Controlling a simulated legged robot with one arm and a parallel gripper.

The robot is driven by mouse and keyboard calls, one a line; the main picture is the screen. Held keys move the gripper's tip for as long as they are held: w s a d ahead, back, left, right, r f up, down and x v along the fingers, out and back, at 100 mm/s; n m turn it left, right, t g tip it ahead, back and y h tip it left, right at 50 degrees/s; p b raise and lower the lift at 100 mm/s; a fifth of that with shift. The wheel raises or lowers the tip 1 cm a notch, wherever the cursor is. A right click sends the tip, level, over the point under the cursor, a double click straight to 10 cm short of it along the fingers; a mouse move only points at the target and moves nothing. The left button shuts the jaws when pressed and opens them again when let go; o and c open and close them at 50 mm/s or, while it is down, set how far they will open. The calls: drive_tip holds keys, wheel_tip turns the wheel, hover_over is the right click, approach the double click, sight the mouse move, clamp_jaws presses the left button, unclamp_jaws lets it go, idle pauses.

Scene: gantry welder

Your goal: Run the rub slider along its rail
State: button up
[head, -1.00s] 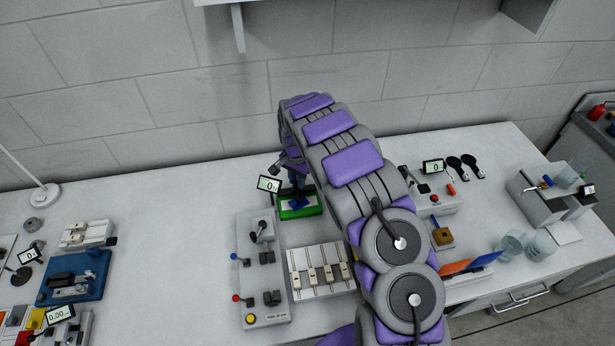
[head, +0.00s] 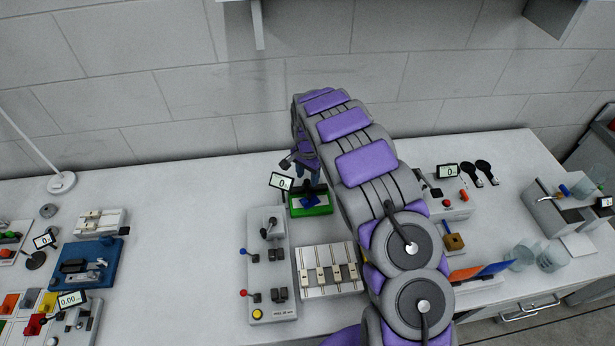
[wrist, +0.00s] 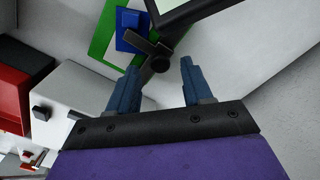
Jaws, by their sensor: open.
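The rub device is a green base (head: 322,209) with a blue block (head: 310,201) on it, at the back of the table beside my arm in the head view. In the wrist view the green base (wrist: 104,44) and the blue block (wrist: 128,36) show at the top. A dark handle (wrist: 150,50) lies next to the blue block there. My gripper (wrist: 163,75) is open, its two blue fingers apart, with the handle just beyond and partly between the tips. I cannot tell whether they touch. In the head view my gripper (head: 310,176) is above the green base, partly hidden by my arm.
A small display (head: 281,182) stands at the left of the green base. A grey lever panel (head: 270,265) and a white slider panel (head: 328,270) lie in front. A blue fixture (head: 85,268) is farther left. The table between is clear.

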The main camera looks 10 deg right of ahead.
sight(307, 180)
wheel_tip(307, 180, up, 16)
drive_tip(key=p, duration=0.1)
drive_tip(key=shift+p, duration=0.3)
drive_tip(key=shift+w+a, duration=0.1)
